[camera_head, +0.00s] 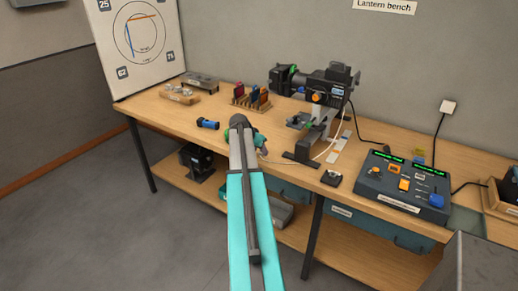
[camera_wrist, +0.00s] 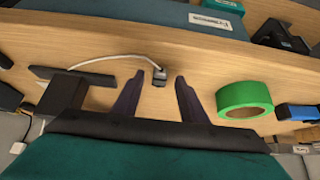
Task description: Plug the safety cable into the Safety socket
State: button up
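The safety cable appears to be the pale cable (camera_wrist: 122,58) whose small grey and dark plug (camera_wrist: 159,77) lies on the bench in the wrist view. My gripper (camera_wrist: 157,92) is open, with its two dark fingers on either side of the plug's near side and nothing held between them. I cannot tell its height above the plug. In the head view the cable (camera_head: 278,162) runs right along the bench toward the lantern (camera_head: 328,90) and its stand. My arm hides the fingertips and plug there. I cannot make out a labelled Safety socket.
A green tape roll (camera_wrist: 244,100) lies just right of my gripper in the wrist view. A blue torch (camera_head: 207,124) lies left of my arm. The dark stand base (camera_wrist: 75,85) is left of my fingers. A fader console (camera_head: 402,187) sits at the right.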

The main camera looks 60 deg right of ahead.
jog(key=shift+d+f, duration=0.4)
jog(key=shift+f, duration=0.2)
jog(key=shift+c, duration=0.4)
jog(key=c, duration=0.7)
grip_shut()
jog(key=shift+r+p, duration=0.65)
jog(key=shift+r, duration=1.9)
